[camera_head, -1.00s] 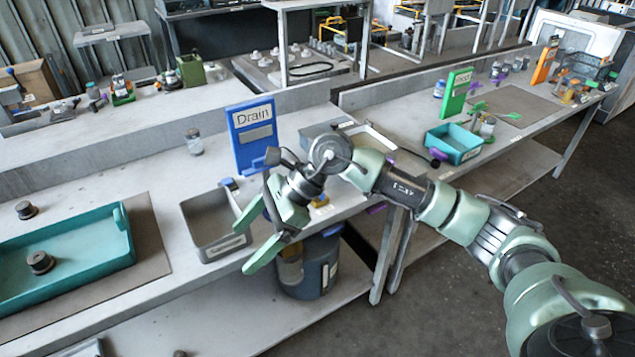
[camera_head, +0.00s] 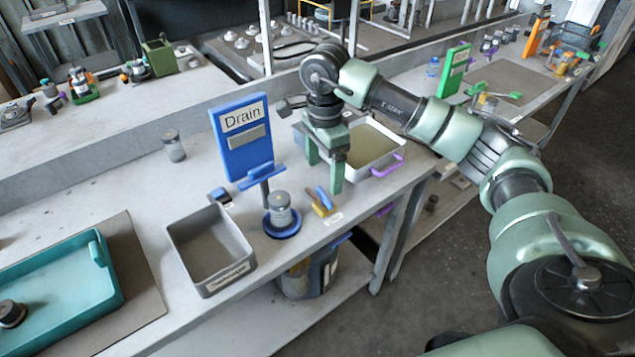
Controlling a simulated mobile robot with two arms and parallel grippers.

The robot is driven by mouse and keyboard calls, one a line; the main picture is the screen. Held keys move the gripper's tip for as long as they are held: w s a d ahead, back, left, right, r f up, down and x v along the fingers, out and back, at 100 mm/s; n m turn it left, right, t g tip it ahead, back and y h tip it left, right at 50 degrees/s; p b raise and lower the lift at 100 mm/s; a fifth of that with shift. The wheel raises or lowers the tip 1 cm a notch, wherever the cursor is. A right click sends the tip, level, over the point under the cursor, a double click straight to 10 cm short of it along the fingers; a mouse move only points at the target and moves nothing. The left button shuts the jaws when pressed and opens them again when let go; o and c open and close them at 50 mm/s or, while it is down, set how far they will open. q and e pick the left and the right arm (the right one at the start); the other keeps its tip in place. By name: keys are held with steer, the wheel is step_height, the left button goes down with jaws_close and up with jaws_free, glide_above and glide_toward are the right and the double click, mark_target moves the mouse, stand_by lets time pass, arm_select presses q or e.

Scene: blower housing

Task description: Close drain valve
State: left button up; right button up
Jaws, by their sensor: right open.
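The blue "Drain" sign (camera_head: 243,160) stands on the bench. To its right and in front is a small yellow-and-blue lever piece (camera_head: 321,203), which looks like the drain valve; whether it is open or closed I cannot tell. A grey jar on a round blue base (camera_head: 282,218) stands just left of it. My right gripper (camera_head: 325,172) points down above the bench, just behind the lever piece, with its green fingers apart and nothing between them. It seems not to touch the lever. My left gripper is out of view.
A grey bin (camera_head: 209,268) stands at the front of the bench, left of the jar. A white tray with a purple handle (camera_head: 377,148) lies right of my gripper. A teal tray (camera_head: 58,292) is at far left. A small jar (camera_head: 174,146) stands behind.

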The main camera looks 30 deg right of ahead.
mark_target(324, 194)
steer(key=f, duration=0.2)
steer(key=s+f+p, duration=0.1)
steer(key=f, duration=0.1)
steer(key=shift+w+f, duration=0.2)
steer(key=shift+f, duration=1.15)
steer(key=c, duration=1.4)
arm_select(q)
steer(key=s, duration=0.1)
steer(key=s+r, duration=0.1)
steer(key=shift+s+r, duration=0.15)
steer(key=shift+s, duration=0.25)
